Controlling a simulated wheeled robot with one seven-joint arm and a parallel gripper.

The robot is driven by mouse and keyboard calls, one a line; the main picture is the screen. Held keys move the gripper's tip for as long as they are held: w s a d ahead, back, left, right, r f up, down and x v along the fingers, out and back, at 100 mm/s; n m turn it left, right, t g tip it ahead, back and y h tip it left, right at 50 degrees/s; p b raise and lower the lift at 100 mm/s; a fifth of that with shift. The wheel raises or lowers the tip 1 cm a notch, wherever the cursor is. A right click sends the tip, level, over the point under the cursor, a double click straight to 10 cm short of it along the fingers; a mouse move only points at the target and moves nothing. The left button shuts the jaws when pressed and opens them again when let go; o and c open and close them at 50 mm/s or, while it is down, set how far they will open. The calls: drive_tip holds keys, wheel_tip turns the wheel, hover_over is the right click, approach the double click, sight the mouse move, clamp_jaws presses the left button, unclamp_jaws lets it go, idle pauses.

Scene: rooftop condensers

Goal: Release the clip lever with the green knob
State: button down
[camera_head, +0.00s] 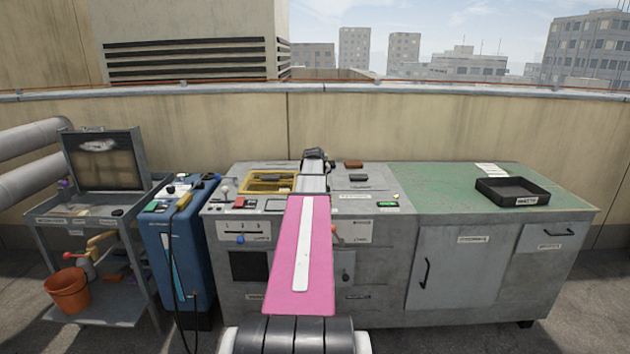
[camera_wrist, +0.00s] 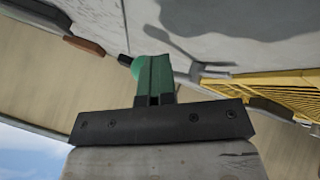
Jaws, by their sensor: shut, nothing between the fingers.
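In the wrist view a round green knob (camera_wrist: 138,67) shows just left of my gripper's fingertips (camera_wrist: 154,60), partly hidden behind them. A grey metal piece (camera_wrist: 192,77) shows on the other side of the fingers, low on the panel; I cannot tell whether it is the knob's lever. My gripper is shut and empty, with its dark green fingers together. It is close beside the knob, but I cannot tell whether they touch. In the head view my gripper (camera_head: 314,155) is over the back of the grey bench, and the green knob does not show there, likely hidden by my arm.
A yellow mesh guard (camera_wrist: 275,90) stands close to the gripper; it shows left of my arm in the head view (camera_head: 262,183). A brown block (camera_head: 353,164) lies right of my gripper. A black tray (camera_head: 512,199) sits on the green top (camera_head: 440,195), which is otherwise mostly clear.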

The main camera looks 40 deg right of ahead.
drive_tip(key=shift+w+d, duration=0.1)
drive_tip(key=shift+d, duration=0.2)
idle(0.4)
drive_tip(key=a, duration=0.1)
drive_tip(key=s+a, duration=0.1)
drive_tip(key=a, duration=0.1)
drive_tip(key=shift+s+a+f, duration=0.3)
drive_tip(key=shift+a+f, duration=0.05)
drive_tip(key=shift+a, duration=0.05)
drive_tip(key=s+d+v, duration=0.1)
drive_tip(key=v, duration=0.8)
drive_tip(key=shift+s+r, duration=0.35)
drive_tip(key=shift+s, duration=0.15)
drive_tip(key=shift+a, duration=0.1)
